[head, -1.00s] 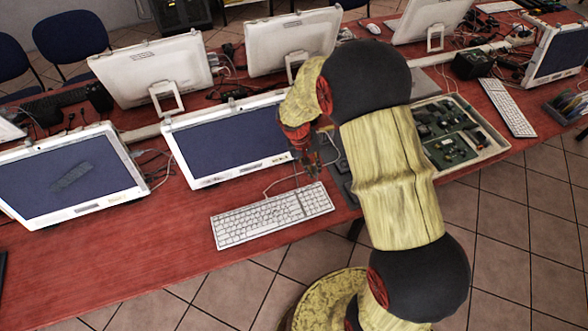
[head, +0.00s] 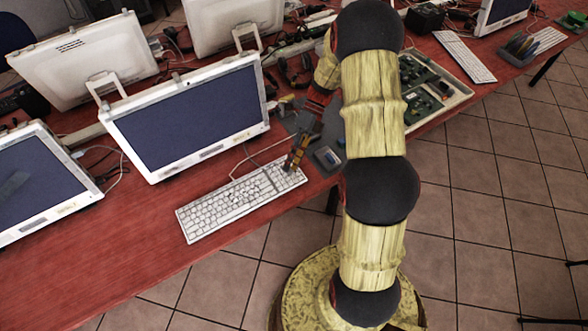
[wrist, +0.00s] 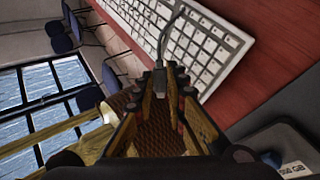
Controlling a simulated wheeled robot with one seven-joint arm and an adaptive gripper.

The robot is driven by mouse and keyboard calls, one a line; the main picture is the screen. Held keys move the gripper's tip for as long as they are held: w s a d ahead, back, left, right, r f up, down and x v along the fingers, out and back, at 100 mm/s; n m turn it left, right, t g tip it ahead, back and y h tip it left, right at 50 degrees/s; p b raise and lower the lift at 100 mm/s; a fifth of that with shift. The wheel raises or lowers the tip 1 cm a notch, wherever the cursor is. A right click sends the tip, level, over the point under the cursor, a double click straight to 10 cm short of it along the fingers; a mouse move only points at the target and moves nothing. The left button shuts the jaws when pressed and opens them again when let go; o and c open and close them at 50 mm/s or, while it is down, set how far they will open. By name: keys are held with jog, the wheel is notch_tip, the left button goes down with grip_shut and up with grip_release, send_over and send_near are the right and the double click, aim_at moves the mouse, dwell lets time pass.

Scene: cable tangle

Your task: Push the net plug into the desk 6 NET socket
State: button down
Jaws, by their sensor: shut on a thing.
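My gripper (head: 297,155) is over the right end of the white keyboard in the head view. In the wrist view my gripper (wrist: 160,75) has its fingertips closed around the end of a thin grey cable (wrist: 163,40). I take this end to be the net plug; its body is mostly hidden between the fingers. The cable runs from the fingertips across the keyboard. In the head view a thin pale cable (head: 250,158) loops behind the keyboard. I cannot make out the desk 6 NET socket or its label in either view.
The white keyboard (head: 235,200) lies before a monitor (head: 190,115) on the red desk (head: 120,250). A dark grey case (head: 327,158) sits right of my gripper. A tray of circuit boards (head: 455,95) is farther right. Cables and adapters crowd behind the monitors.

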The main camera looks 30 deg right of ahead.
jog(key=w+d+r+m+t+h, duration=0.3)
jog(key=d+r+m+t+h, duration=0.1)
jog(key=m+t, duration=0.6)
jog(key=w+d+r+m+t+h+b, duration=0.1)
jog(key=w+d+r+m+t+h, duration=0.2)
jog(key=d+r+m+t, duration=0.4)
jog(key=d+m+t+h, duration=0.1)
jog(key=d+m+t, duration=0.1)
jog(key=m+t, duration=0.2)
jog(key=shift+m+h, duration=0.4)
jog(key=shift+m, duration=0.8)
jog(key=shift+t, duration=0.3)
